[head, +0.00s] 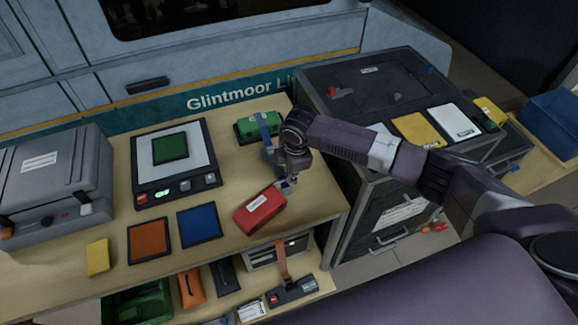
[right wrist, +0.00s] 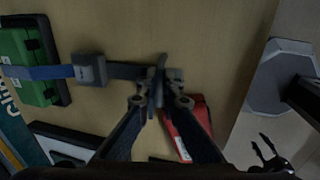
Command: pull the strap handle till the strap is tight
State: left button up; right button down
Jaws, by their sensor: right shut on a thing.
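The strap runs from a green case (head: 258,127), which lies at the back of the bench. In the right wrist view the blue strap (right wrist: 50,72) crosses the green case (right wrist: 35,65) and enters a grey buckle (right wrist: 90,70). A dark tail leads from the buckle to the strap handle (right wrist: 174,74). My right gripper (head: 287,186) is shut on the handle, in front of the case; its fingers hide part of the handle. The tail looks fairly straight. My left gripper (right wrist: 266,151) shows small and dark at the lower right of the wrist view, its fingers apart and empty.
A red pouch (head: 260,208) lies close by my right gripper. A dark cabinet (head: 370,82) stands to the right. Orange (head: 149,241) and blue (head: 200,223) mats, a framed pad (head: 143,150) and a grey machine (head: 50,190) fill the bench to the left.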

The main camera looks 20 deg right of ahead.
jog(key=c, duration=2.3)
grip_release()
jog(key=shift+s+r, duration=0.25)
jog(key=shift+s, duration=0.45)
jog(key=shift+o, duration=1)
jog(key=shift+w+f, duration=0.25)
jog(key=shift+w, duration=0.05)
jog(key=shift+w+f, duration=0.1)
jog(key=shift+w, duration=0.15)
jog(key=shift+s, duration=0.1)
pick_arm(q)
jog(key=shift+s, duration=0.85)
pick_arm(e)
notch_tip(320, 180, up, 12)
jog(key=s, duration=0.2)
jog(key=shift+s, duration=0.1)
